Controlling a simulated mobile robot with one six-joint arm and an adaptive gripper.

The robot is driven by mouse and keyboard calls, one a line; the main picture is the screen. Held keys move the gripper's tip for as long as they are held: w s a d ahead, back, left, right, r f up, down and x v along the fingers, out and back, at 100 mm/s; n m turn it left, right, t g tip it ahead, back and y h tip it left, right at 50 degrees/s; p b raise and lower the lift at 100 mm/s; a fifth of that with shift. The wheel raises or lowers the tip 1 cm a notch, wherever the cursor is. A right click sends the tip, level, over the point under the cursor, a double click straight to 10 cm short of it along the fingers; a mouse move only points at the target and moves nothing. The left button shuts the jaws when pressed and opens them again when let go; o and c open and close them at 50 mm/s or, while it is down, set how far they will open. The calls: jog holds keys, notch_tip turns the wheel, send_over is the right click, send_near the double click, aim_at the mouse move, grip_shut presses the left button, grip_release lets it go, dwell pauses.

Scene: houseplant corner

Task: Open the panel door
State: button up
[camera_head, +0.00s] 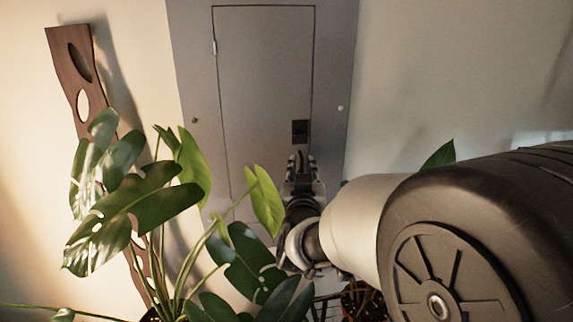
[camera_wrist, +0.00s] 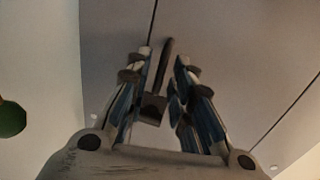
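The grey panel door (camera_head: 265,85) is set in a wider grey frame on the wall and looks shut, with a thin dark seam around it. A small hinge shows on its left edge. The dark latch (camera_head: 300,128) sits near its right edge. My gripper (camera_head: 302,160) is just below the latch in the head view, pointing at the door. In the wrist view, my gripper (camera_wrist: 163,56) has its fingers apart, with the latch's dark lever (camera_wrist: 165,62) showing between them. I cannot tell whether either finger touches it. The fingers hide part of the latch.
A large leafy plant (camera_head: 135,200) stands at the lower left, and one leaf (camera_head: 266,200) reaches close to my gripper's left side. A brown wooden board (camera_head: 72,75) with holes leans on the wall at left. The wall right of the panel is clear.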

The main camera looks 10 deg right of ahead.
grip_shut()
dwell(0.3)
dwell(0.3)
